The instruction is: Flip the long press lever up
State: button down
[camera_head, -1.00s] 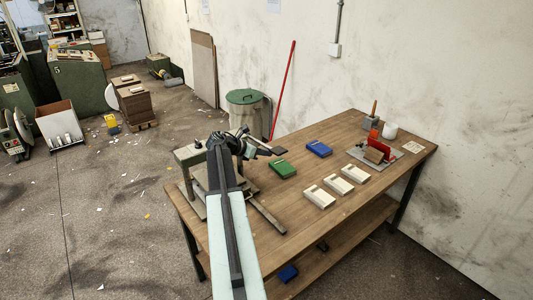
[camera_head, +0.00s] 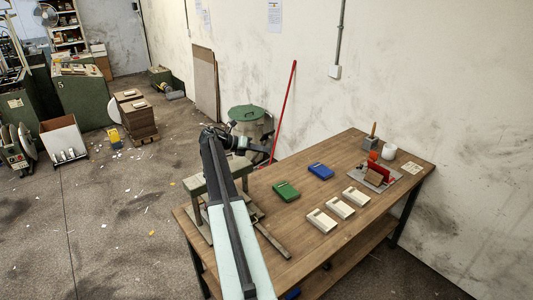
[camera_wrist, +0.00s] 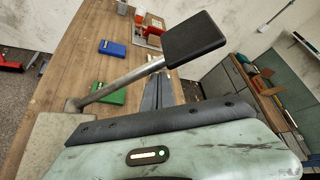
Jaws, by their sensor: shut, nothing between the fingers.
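The long press lever shows in the wrist view as a grey metal rod (camera_wrist: 125,80) with a flat black pad (camera_wrist: 195,40) at its end. The rod's other end meets the pale press body (camera_wrist: 45,140). My gripper (camera_wrist: 157,80) is shut and empty; its dark fingers lie just beyond the rod, close to the pad. I cannot tell whether they touch the lever. In the head view my gripper (camera_head: 243,145) is above the press frame (camera_head: 195,185) at the table's left end. My arm hides much of the press there, and the lever is hard to make out.
The wooden table (camera_head: 290,245) also carries a green box (camera_head: 286,191), a blue box (camera_head: 320,171), several cream trays (camera_head: 341,207) and a red fixture (camera_head: 378,172). A lidded bin (camera_head: 247,118) and a red pole (camera_head: 284,110) stand behind the table.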

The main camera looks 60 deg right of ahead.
jog(key=shift+w+d+r+p, duration=0.15)
jog(key=shift+w+r, duration=0.1)
jog(key=shift+w, duration=0.2)
jog(key=shift+w+d+r+p, duration=0.15)
jog(key=shift+w+r, duration=0.1)
jog(key=shift+w, duration=0.15)
jog(key=shift+w+a, duration=0.1)
jog(key=shift+a, duration=0.05)
notch_tip(320, 180, down, 3)
jog(key=s+a+b, duration=0.2)
jog(key=s+b, duration=0.1)
jog(key=p+v, duration=0.3)
jog(key=v, duration=0.6)
jog(key=shift+w+a+f, duration=0.2)
jog(key=shift+w+f, duration=0.1)
jog(key=shift+w, duration=0.15)
